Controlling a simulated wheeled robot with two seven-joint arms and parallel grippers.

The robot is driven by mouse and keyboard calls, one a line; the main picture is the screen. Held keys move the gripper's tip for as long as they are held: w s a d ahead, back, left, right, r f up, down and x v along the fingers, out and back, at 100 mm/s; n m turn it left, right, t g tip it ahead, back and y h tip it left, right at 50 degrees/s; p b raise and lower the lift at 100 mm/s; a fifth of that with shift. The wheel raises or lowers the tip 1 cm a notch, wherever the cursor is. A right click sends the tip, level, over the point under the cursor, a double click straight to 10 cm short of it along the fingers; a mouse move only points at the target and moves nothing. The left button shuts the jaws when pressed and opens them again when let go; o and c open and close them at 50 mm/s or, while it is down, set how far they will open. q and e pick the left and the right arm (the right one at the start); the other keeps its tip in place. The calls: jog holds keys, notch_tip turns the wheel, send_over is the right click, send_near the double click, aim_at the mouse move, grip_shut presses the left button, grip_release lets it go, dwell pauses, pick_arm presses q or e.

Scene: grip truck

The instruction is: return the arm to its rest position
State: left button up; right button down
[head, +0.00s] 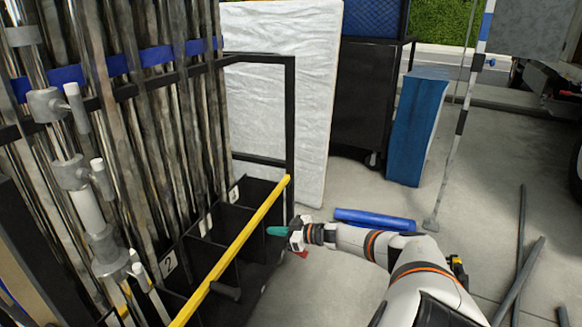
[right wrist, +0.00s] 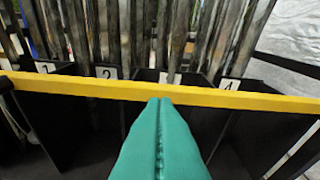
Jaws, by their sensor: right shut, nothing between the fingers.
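My right arm reaches in from the lower right of the head view. Its gripper (head: 277,231) has teal fingers, shut and empty, close to the yellow bar (head: 236,243) of the stand rack. In the right wrist view the shut teal fingertips (right wrist: 160,103) point at the yellow bar (right wrist: 75,87), their tips overlapping its lower edge; I cannot tell whether they touch it. Behind the bar are black numbered bins (right wrist: 55,125) holding metal poles. My left gripper is not in view.
The rack of metal poles (head: 130,130) fills the left. A white padded panel (head: 275,90), a blue box (head: 417,130) and a black cart (head: 365,100) stand behind. A blue roll (head: 375,219) lies on the floor beyond my arm. Dark pipes (head: 519,240) lie at right. Open floor (head: 480,190) lies between.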

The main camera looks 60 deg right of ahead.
jog(key=shift+p+v, duration=0.95)
jog(key=shift+v, duration=1.6)
jog(key=shift+r, duration=0.1)
